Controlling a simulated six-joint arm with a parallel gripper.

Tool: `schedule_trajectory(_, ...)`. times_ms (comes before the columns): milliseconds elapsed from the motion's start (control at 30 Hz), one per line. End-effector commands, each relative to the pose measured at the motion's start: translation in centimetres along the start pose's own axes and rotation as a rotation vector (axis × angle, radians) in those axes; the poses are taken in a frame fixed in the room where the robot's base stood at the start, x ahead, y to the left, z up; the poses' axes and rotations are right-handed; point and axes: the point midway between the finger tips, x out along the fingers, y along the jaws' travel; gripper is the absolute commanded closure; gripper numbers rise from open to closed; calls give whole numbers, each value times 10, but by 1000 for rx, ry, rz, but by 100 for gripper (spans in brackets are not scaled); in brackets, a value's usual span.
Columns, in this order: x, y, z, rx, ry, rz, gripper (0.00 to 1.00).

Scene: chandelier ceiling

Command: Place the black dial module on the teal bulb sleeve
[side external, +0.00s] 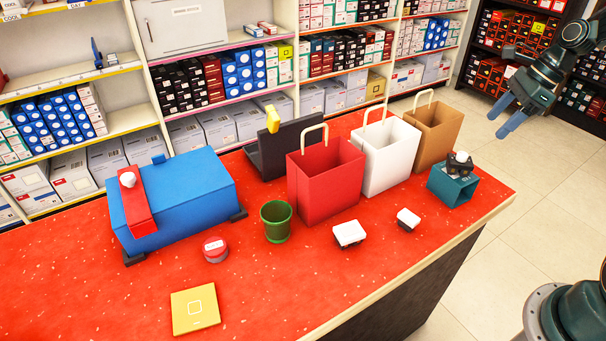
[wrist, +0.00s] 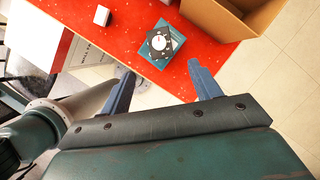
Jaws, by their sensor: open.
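The teal bulb sleeve (side external: 453,187) stands near the right end of the red counter, its open side facing the front. The black dial module (side external: 460,165), with a white knob, sits on top of the sleeve. In the wrist view the module (wrist: 157,48) overlaps the teal sleeve (wrist: 172,37) and sits turned relative to it. My gripper (side external: 504,117) is open and empty, above and right of the sleeve, clear of the counter. In the wrist view its two blue fingers (wrist: 160,69) are spread apart, with the module beyond them.
Brown (side external: 434,128), white (side external: 390,157) and red (side external: 325,182) bags stand left of the sleeve. Two white-topped small blocks (side external: 349,233) (side external: 407,219), a green cup (side external: 276,222), a blue box (side external: 185,195) and a yellow square (side external: 195,309) lie further left. The counter's front edge is close.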

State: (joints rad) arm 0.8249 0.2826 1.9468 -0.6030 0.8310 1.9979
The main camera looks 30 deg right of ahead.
Motion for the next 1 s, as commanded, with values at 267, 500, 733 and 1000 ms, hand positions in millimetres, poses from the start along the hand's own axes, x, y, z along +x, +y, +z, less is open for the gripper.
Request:
schedule_trajectory(267,0,1,1,-7,1,-1,37)
schedule_trajectory(500,-7,16,19,-159,26,-16,37)
schedule_trajectory(733,-23,56,54,-522,84,-44,37)
schedule_trajectory(1000,-42,117,83,-1031,167,-72,37)
